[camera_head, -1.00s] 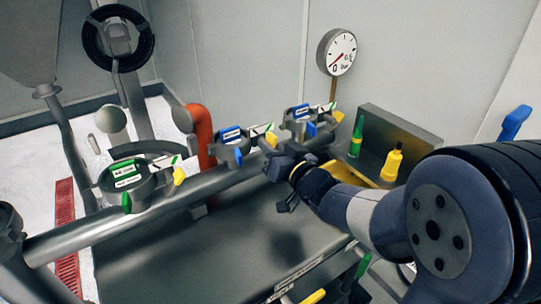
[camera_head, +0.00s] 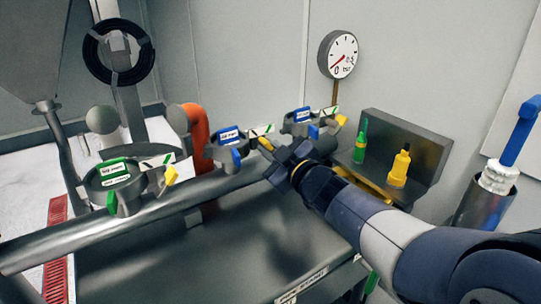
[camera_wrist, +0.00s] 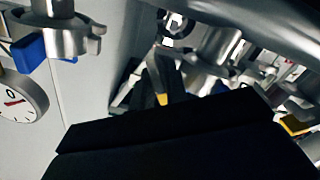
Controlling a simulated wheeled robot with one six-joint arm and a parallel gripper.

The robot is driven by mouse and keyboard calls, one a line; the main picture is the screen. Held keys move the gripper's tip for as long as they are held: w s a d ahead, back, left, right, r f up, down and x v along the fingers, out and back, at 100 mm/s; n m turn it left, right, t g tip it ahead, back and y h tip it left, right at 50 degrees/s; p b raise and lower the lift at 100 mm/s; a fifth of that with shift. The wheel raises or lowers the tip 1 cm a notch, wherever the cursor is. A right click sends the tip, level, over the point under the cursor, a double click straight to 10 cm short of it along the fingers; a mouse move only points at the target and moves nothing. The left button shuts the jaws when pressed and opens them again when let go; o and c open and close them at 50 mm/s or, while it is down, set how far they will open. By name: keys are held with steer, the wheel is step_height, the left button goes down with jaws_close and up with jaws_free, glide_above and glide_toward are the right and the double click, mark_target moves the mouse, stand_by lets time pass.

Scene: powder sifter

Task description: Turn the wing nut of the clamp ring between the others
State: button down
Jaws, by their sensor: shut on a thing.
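Three clamp rings stand along a grey pipe. The middle clamp ring (camera_head: 228,152) has blue tags and a yellow wing nut (camera_head: 265,143) on its right side. My gripper (camera_head: 270,157) is at this wing nut, its jaws shut on it and partly hiding it. In the wrist view a small yellow piece (camera_wrist: 162,98) shows beyond the dark gripper body; the fingertips are hard to make out. The left clamp ring (camera_head: 118,192) has green tags and a yellow wing nut (camera_head: 171,175). The far right clamp ring (camera_head: 297,121) has blue tags and a yellow wing nut (camera_head: 340,120).
The grey pipe (camera_head: 60,239) runs under the rings above a dark flat surface (camera_head: 200,265). An orange pipe (camera_head: 197,125) rises behind. A pressure gauge (camera_head: 338,55), a green bottle (camera_head: 360,142) and a yellow bottle (camera_head: 400,166) are at the back right.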

steer(key=shift+n+b, duration=0.3)
steer(key=shift+n, duration=0.4)
steer(key=c, duration=1.5)
jaws_free()
steer(key=shift+c, duration=0.2)
steer(key=shift+s, duration=0.1)
steer(key=p+v, duration=0.1)
steer(key=v, duration=0.9)
steer(key=shift+s+d+p, duration=0.25)
steer(key=shift+s+p, duration=0.05)
steer(key=shift+w, duration=0.1)
